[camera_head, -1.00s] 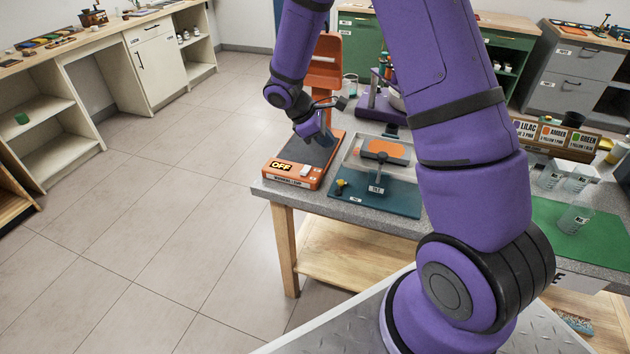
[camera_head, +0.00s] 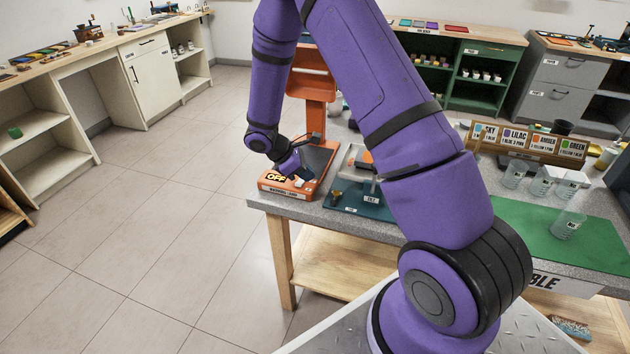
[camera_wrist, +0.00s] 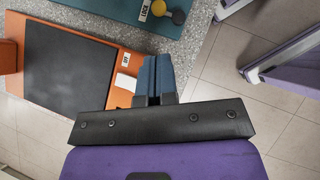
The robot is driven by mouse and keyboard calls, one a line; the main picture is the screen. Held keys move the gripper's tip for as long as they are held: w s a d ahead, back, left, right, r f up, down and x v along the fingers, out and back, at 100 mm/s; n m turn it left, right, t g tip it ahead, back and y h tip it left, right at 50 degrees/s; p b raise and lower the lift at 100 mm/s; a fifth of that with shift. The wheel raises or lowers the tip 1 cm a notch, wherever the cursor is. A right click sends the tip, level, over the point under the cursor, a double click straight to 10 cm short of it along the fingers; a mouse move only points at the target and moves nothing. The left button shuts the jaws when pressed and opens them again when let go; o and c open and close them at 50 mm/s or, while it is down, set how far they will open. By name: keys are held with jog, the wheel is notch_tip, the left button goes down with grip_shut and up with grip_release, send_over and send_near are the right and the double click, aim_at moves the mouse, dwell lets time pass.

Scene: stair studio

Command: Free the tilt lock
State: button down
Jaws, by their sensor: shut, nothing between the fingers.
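The teal stand (camera_head: 362,207) with a small label is on the grey table, partly hidden behind my arm. A small yellow knob (camera_head: 336,196) is at its left front. The wrist view shows a corner of the teal base (camera_wrist: 122,10), the yellow knob (camera_wrist: 158,8) and a dark round piece (camera_wrist: 178,17) beside it. My gripper (camera_head: 299,173) is shut and empty, over the front of the orange device to the left of the stand. Its blue fingers (camera_wrist: 156,60) show in the wrist view, apart from the knob.
The orange device (camera_head: 272,192) has a black plate and a display reading OFF; its white switch (camera_wrist: 125,82) is left of my fingers. Clear cups (camera_head: 541,181) and a green mat (camera_head: 530,222) are at the right. The floor left of the table is clear.

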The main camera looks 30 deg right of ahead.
aim_at(335, 192)
jog(key=x, duration=0.9)
jog(key=shift+s, duration=0.1)
jog(key=shift+d+m+g+y, duration=0.2)
jog(key=shift+m+g, duration=0.15)
jog(key=shift+m, duration=0.25)
jog(key=shift+d+m+g+y, duration=0.2)
jog(key=shift+m+g, duration=0.15)
jog(key=shift+m, duration=0.25)
jog(key=shift+d+m+g, duration=0.1)
jog(key=shift+m+g, duration=0.2)
jog(key=shift+m, duration=0.2)
jog(key=m+y, duration=0.1)
jog(key=d+m+g+y, duration=0.1)
jog(key=m, duration=0.1)
jog(key=shift+s, duration=0.1)
jog(key=shift+s+d, duration=0.1)
dwell(0.6)
jog(key=shift+s+a, duration=0.1)
jog(key=shift+a, duration=0.7)
